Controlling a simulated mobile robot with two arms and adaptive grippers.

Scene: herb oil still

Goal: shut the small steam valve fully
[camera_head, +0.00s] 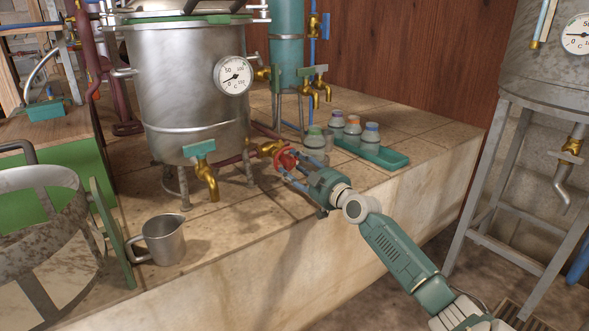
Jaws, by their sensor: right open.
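The small steam valve has a red handwheel (285,158) on a brass body (266,148). It sits low on the pipe at the right of the steel still pot (190,95). My right gripper (288,164) is open at the handwheel, with its fingers close around or beside it. I cannot tell whether they touch the wheel. The gripper hides part of the wheel, and how far the valve is turned does not show. My left gripper is not in view.
A teal tray (396,160) and several lidded jars (353,131) stand just right of the valve. The pot's brass drain tap (207,178) and a metal jug (162,240) are to the left. The tiled ledge is clear in front. A steel tank (545,75) stands at right.

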